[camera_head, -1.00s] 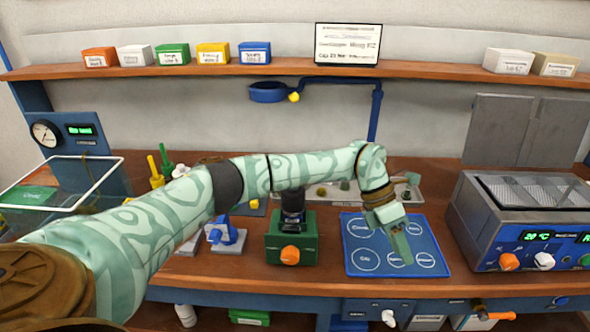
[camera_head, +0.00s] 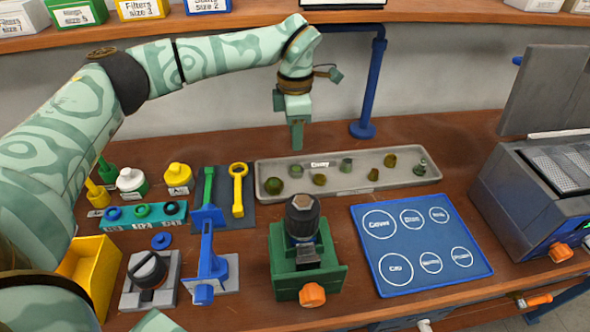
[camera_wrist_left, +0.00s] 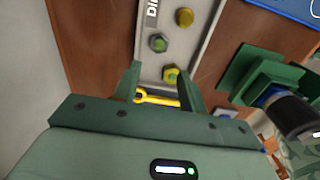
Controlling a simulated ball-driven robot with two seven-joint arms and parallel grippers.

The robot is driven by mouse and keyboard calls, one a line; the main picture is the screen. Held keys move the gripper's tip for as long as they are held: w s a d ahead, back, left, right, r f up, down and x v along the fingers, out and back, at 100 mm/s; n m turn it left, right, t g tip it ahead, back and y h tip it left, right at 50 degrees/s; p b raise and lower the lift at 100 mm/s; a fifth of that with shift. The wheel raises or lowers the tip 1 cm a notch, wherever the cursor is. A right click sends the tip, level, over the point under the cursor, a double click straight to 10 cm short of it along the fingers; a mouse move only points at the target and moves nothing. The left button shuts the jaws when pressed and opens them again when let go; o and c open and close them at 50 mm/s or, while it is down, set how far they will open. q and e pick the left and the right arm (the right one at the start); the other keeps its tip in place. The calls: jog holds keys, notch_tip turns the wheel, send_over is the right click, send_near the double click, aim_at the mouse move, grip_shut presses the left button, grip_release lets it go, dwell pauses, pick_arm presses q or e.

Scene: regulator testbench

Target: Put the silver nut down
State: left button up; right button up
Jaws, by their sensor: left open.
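A grey-green hex nut (camera_head: 296,170) lies in the long grey tray (camera_head: 262,168), near its label; it looks the most like the silver nut, though its colour is dull. It also shows in the left wrist view (camera_wrist_left: 158,43). My left gripper (camera_head: 296,146) points down above the tray's back edge. In the left wrist view its fingers (camera_wrist_left: 157,72) are apart, with nothing held between them. My right gripper is not in view.
A green vise (camera_head: 330,278) holding a dark regulator stands in front of the tray. A blue mat with labelled circles (camera_head: 407,243) lies right of it, empty. A yellow wrench (camera_head: 238,190) lies left of the tray. A machine (camera_head: 540,200) stands at the right.

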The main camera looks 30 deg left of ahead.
pick_arm(q)
jog(key=b, duration=0.1)
send_over(297, 168)
jog(key=f, duration=0.6)
jog(key=shift+s, duration=0.25)
jog(key=f+b, duration=0.1)
jog(key=f, duration=0.1)
jog(key=f+b, duration=0.1)
jog(key=f, duration=0.1)
jog(key=shift+w+f, duration=0.2)
jog(key=shift+f, duration=0.15)
jog(key=shift+r, duration=0.1)
jog(key=c, duration=0.8)
jog(key=shift+c, duration=0.3)
jog(key=shift+r, duration=0.1)
